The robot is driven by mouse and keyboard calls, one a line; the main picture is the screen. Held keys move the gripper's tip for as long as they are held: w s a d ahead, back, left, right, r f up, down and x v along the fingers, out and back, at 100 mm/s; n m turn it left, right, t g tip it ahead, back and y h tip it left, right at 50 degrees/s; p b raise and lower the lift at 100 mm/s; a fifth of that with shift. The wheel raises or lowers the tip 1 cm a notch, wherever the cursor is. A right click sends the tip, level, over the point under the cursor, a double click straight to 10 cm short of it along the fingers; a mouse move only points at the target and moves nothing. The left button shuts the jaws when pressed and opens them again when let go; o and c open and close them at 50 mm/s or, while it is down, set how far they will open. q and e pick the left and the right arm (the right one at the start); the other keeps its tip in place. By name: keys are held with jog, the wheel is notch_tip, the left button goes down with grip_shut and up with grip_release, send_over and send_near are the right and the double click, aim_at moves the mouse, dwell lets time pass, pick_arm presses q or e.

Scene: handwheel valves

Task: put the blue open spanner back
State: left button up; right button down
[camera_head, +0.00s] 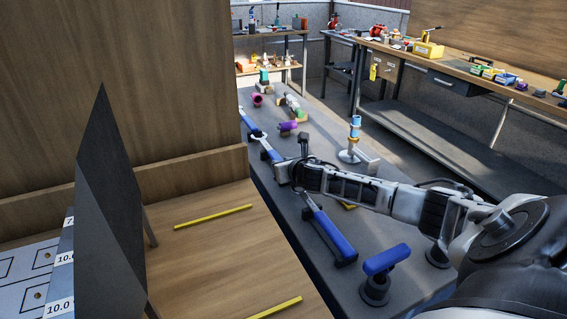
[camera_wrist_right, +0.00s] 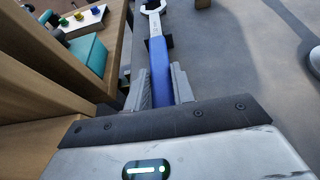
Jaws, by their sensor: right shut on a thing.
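The blue open spanner (camera_head: 267,148) lies lengthwise over the grey bench (camera_head: 312,128), with its pale jaw end pointing away from me. In the right wrist view its blue handle (camera_wrist_right: 160,66) runs between the two fingers of my right gripper (camera_wrist_right: 161,92), and its pale open head shows at the top. My right gripper (camera_head: 281,168) is shut on the handle near its close end. A dark bracket sits by the spanner's neck; I cannot tell whether they touch. My left gripper is not in view.
Other blue-handled tools (camera_head: 335,235) rest in dark holders along the bench, with a blue T-handle (camera_head: 387,259) at the near end. A purple piece (camera_head: 288,126) lies beyond the gripper. A wooden cabinet (camera_head: 200,185) borders the bench on the left.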

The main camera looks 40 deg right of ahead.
jog(key=shift+f, duration=0.35)
jog(key=c, duration=0.6)
grip_release()
jog(key=shift+s, duration=0.1)
jog(key=shift+p+v, duration=0.6)
jog(key=shift+v, duration=0.25)
jog(key=shift+p+v, duration=1.45)
jog(key=shift+v, duration=0.65)
